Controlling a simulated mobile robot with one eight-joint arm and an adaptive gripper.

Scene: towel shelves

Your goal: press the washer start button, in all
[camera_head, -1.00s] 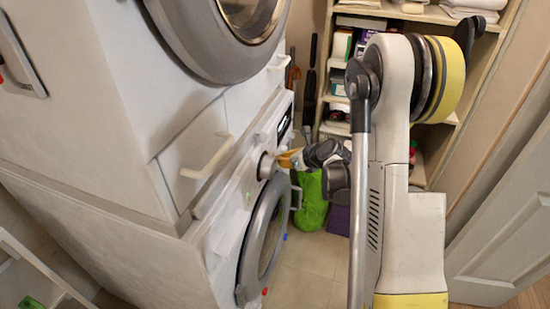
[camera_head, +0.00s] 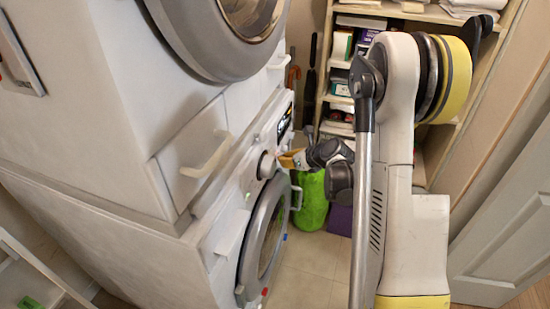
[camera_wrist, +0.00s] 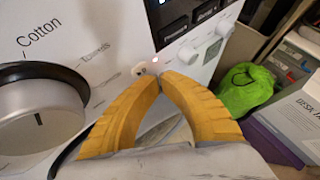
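The lower white washer (camera_head: 225,235) stands at the left with its round grey-rimmed door (camera_head: 262,238). Its control panel has a large dial (camera_head: 266,164), which is close at the left of the wrist view (camera_wrist: 40,112), and a dark display (camera_wrist: 185,18). A small round whitish button (camera_wrist: 139,69) lies on the panel between dial and display; I cannot read a label on it. My gripper (camera_wrist: 161,77) has yellow fingers with their tips together, empty. The tips are just beside that button; contact cannot be told. In the head view my gripper (camera_head: 283,160) is at the panel, right of the dial.
A second machine with a round door (camera_head: 232,35) is stacked above. A drawer handle (camera_head: 208,157) sticks out left of the dial. A green bag (camera_head: 312,200) and shelves (camera_head: 345,65) stand behind the arm. Bare floor (camera_head: 305,265) lies before the washer.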

